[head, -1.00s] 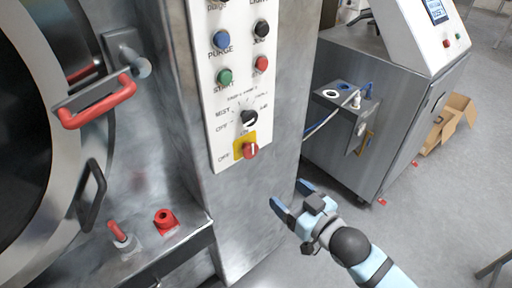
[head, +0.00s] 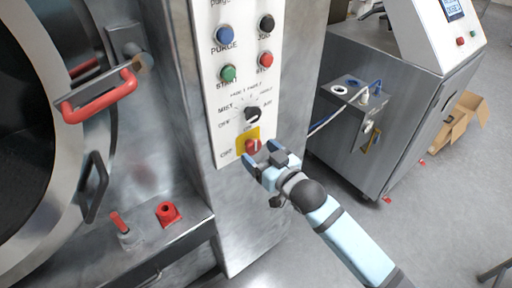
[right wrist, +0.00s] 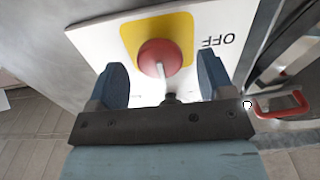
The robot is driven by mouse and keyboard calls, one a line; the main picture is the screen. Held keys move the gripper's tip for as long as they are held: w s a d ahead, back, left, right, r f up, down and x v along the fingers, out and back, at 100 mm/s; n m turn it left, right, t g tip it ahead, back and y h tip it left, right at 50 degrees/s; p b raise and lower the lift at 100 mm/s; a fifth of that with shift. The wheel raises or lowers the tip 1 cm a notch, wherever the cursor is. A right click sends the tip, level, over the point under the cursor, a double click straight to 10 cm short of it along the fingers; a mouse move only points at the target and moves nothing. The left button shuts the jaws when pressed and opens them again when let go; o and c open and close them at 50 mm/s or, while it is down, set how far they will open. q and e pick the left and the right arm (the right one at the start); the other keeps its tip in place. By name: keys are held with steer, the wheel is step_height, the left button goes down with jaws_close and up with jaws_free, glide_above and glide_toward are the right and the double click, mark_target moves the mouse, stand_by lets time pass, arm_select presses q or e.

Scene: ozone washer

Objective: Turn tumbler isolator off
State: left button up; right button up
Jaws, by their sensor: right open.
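The tumbler isolator is a red rotary knob (head: 253,146) on a yellow plate at the bottom of the white control panel (head: 203,92). In the right wrist view the red knob (right wrist: 158,60) shows a pale line on its face, with "OFF" printed beside the yellow plate (right wrist: 131,35). My right gripper (head: 259,163) is just below and in front of the knob in the head view. In the right wrist view its two blue fingers (right wrist: 163,83) are open, one on each side of the knob, with gaps visible. Contact cannot be told. My left gripper is not in view.
A black selector knob (head: 252,114) and coloured buttons, such as the green one (head: 228,73), sit above. At left are the round door's red handle (head: 100,97) and a ledge with red fittings (head: 168,213). A steel cabinet (head: 410,110) stands at right.

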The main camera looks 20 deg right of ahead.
steer(key=shift+x, duration=1.05)
steer(key=c, duration=0.9)
